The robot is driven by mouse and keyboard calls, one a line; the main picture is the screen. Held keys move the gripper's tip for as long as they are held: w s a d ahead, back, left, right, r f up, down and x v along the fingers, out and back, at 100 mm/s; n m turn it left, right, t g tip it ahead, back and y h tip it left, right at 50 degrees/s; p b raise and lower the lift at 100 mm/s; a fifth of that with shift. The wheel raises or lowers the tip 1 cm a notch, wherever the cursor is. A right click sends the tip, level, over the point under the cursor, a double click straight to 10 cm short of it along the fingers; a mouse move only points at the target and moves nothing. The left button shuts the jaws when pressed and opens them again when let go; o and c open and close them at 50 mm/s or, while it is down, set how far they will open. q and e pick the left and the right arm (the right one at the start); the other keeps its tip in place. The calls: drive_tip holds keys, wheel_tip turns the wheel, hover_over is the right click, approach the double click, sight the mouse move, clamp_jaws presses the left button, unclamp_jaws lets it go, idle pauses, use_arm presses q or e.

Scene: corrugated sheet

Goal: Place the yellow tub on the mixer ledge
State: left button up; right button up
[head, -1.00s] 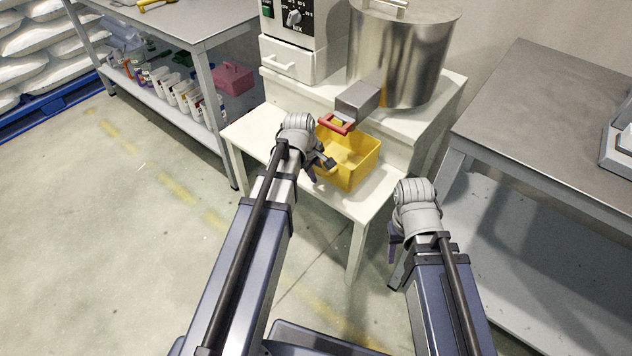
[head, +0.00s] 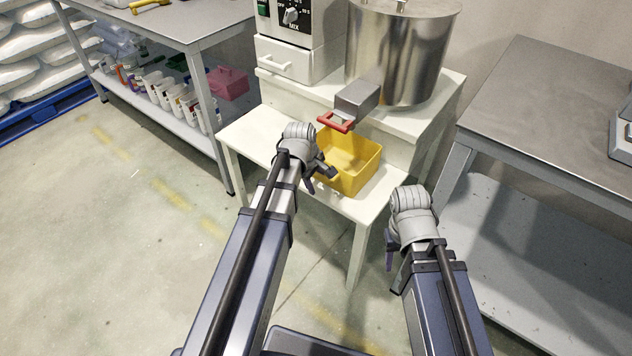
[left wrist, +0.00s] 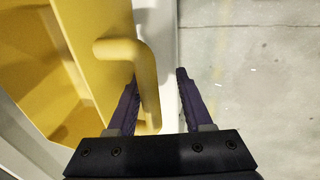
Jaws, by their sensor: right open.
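The yellow tub (head: 352,165) stands on the white ledge (head: 256,136) of the mixer, below the spout with the red handle (head: 336,122). My left gripper (head: 318,178) is at the tub's near left side.
The mixer's steel drum (head: 404,50) and its control box (head: 300,35) stand above the ledge. A grey table (head: 550,110) is on the right. A shelf with paint containers (head: 180,100) and a pink box (head: 228,82) is on the left. The floor in front is clear.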

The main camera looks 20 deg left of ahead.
use_arm(q)
drive_tip(key=shift+r, duration=0.15)
drive_tip(key=p+v, duration=1.1)
drive_tip(key=v, duration=0.1)
drive_tip(key=shift+p, duration=0.35)
